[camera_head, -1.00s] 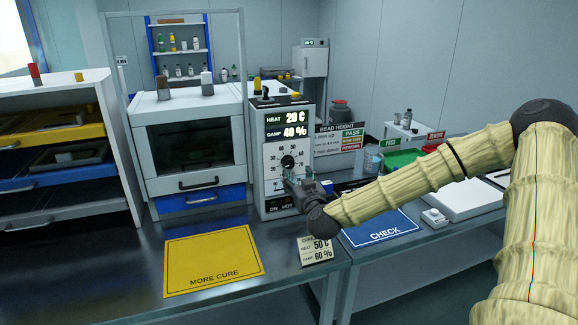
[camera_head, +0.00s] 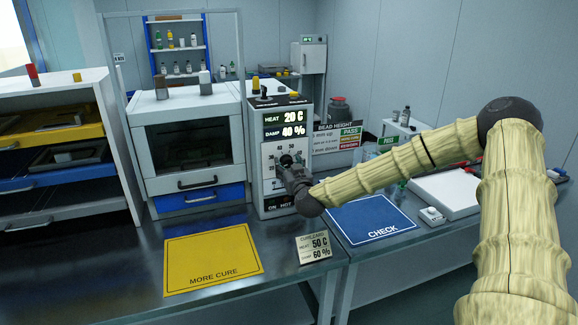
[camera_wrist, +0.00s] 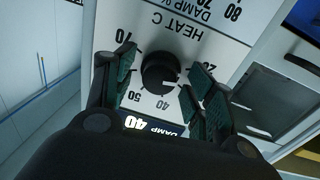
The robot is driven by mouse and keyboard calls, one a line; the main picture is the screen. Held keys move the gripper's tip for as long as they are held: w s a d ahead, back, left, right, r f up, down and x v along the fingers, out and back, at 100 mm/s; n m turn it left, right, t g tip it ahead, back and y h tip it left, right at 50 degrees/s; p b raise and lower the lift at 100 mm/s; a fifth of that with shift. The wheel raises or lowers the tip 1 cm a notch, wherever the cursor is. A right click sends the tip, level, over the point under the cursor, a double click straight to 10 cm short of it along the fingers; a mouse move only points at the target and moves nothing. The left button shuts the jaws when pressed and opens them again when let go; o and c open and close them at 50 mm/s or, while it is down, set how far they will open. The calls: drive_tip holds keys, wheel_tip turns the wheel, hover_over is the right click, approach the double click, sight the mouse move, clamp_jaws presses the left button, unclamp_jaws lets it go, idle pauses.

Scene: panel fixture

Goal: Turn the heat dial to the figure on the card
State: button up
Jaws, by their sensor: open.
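The black heat dial (camera_wrist: 160,73) sits on the white panel, with figures around it and "HEAT C" lettering beside it. In the wrist view my gripper (camera_wrist: 163,66) is open, with one green-padded finger on each side of the dial; gaps show between pads and knob. In the head view my gripper (camera_head: 288,166) covers part of the dial area on the control panel (camera_head: 271,158). The panel display (camera_head: 292,121) reads HEAT 20 C and DAMP 40%. The card (camera_head: 314,247) on the bench's front edge reads HEAT 50 C, DAMP 60%.
An oven with a blue drawer (camera_head: 201,198) stands left of the panel. A yellow MORE CURE mat (camera_head: 212,258) and a blue CHECK mat (camera_head: 372,220) lie on the bench. A bead height sign (camera_head: 337,137) stands right of the panel.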

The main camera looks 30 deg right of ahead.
drive_tip(key=c, duration=1.1)
drive_tip(key=shift+o, duration=0.2)
